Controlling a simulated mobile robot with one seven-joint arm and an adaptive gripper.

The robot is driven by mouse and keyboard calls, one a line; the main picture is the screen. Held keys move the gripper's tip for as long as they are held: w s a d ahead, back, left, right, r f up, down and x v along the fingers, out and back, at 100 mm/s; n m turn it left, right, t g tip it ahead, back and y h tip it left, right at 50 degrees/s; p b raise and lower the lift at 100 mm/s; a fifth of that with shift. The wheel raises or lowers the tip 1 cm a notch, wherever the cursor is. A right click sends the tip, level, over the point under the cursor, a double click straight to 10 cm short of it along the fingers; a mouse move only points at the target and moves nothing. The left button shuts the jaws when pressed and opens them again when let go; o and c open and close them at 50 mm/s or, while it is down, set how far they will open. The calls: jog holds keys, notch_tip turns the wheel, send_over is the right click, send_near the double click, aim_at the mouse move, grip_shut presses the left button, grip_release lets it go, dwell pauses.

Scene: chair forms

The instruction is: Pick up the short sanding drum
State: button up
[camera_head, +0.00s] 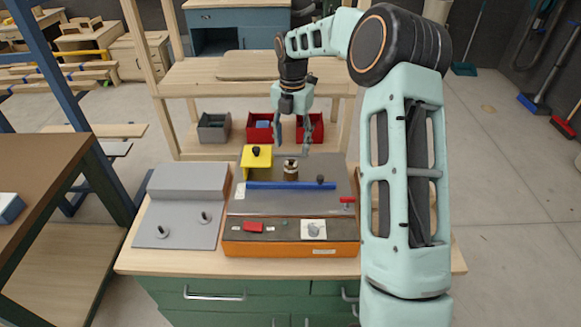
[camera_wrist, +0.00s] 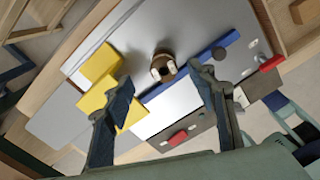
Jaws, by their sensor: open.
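A short sanding drum (camera_head: 290,169), a small brownish cylinder with a pale top, stands upright on the grey metal top of a sanding machine (camera_head: 245,207). It is just right of a yellow block and behind a blue bar. In the wrist view the drum (camera_wrist: 163,68) lies ahead, between the directions of the two fingers. My gripper (camera_head: 299,135) is open and empty, above and slightly behind the drum, apart from it. In the wrist view my gripper (camera_wrist: 165,100) shows both fingers spread, with nothing between them.
The yellow block (camera_head: 257,165) with a black knob stands close left of the drum. The blue bar (camera_head: 290,186) runs in front. A grey plate (camera_head: 180,215) with two short pegs lies left. Red bins (camera_head: 260,128) and a grey bin (camera_head: 214,128) sit on the shelf behind.

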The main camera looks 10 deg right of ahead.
aim_at(291, 166)
notch_tip(291, 166, down, 3)
jog(key=shift+s+f, duration=0.1)
jog(key=shift+f, duration=0.1)
jog(key=f, duration=0.3)
jog(key=s+f+p, duration=0.1)
jog(key=f, duration=0.1)
jog(key=shift+a, duration=0.2)
jog(key=shift+w+f, duration=0.1)
jog(key=shift+f, duration=0.1)
jog(key=shift+c, duration=0.7)
jog(key=c, duration=1.1)
jog(key=shift+r, duration=0.1)
jog(key=shift+c, duration=0.2)
